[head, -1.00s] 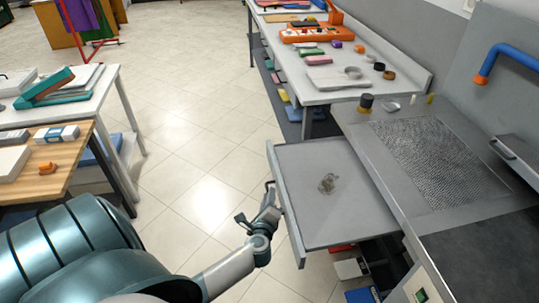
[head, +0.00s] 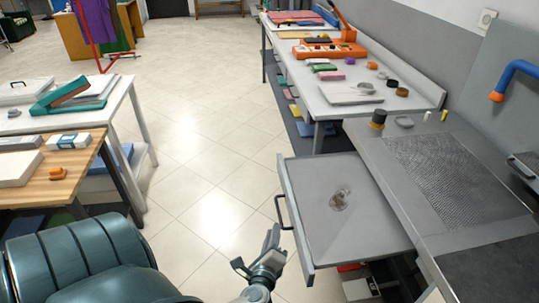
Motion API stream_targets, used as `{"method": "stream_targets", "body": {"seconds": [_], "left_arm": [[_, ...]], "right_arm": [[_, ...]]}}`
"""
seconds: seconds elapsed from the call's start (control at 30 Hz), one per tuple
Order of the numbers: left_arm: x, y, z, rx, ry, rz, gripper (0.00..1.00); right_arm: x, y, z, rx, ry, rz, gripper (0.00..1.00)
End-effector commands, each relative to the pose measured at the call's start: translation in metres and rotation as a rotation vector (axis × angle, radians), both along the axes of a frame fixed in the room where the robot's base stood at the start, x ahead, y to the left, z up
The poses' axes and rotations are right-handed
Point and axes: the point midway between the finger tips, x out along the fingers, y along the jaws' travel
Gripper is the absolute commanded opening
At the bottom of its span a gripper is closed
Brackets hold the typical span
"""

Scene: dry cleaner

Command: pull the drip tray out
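The drip tray (head: 345,230) is a shallow grey metal tray, pulled well out to the left from under the grey work unit. A small brownish-grey patch (head: 340,199) lies on its floor. Its front panel faces left and carries a dark bar handle (head: 281,212). My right gripper is not in view.
The grey unit's top holds a mesh panel (head: 455,185). A white table (head: 345,97) with an orange device stands beyond. A wooden table (head: 70,177) and a white table stand at left. Open tiled floor (head: 205,165) lies between. Boxes sit below the tray.

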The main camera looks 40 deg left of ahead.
Motion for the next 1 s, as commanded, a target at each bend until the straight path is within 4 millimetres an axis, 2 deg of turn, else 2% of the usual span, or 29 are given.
{"method": "stream_targets", "body": {"seconds": [0.03,0.2,0.4,1.0], "left_arm": [[-0.009,-0.006,-0.001,-0.002,0.002,0.0,0.17],[-0.031,-0.021,0.006,-0.002,0.001,0.0,0.17],[-0.045,-0.029,0.011,0.0,0.001,0.0,0.17],[-0.047,-0.031,0.013,0.001,0.0,0.001,0.17]], "right_arm": [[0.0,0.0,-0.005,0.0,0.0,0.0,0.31],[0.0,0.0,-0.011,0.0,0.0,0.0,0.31],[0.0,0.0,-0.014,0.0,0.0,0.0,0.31],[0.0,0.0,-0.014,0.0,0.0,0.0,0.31]]}}
